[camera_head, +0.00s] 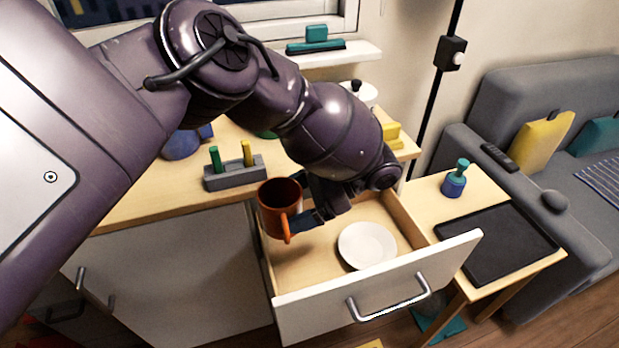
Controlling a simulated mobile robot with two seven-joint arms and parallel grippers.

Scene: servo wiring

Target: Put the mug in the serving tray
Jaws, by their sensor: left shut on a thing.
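The mug (278,211) is brown with an orange handle. It is upright and held in my left gripper (309,207), whose fingers are partly hidden by the arm and the mug. The gripper and mug are over the left side of the open drawer (308,259), near the cabinet edge. The black serving tray (497,243) lies flat on a small wooden side table at the right and looks empty. My right gripper does not show.
A white plate (367,245) lies in the drawer. A blue and teal bottle (454,180) stands behind the tray. A grey holder (235,173) with two pegs is on the counter. A sofa (520,100) is at the right.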

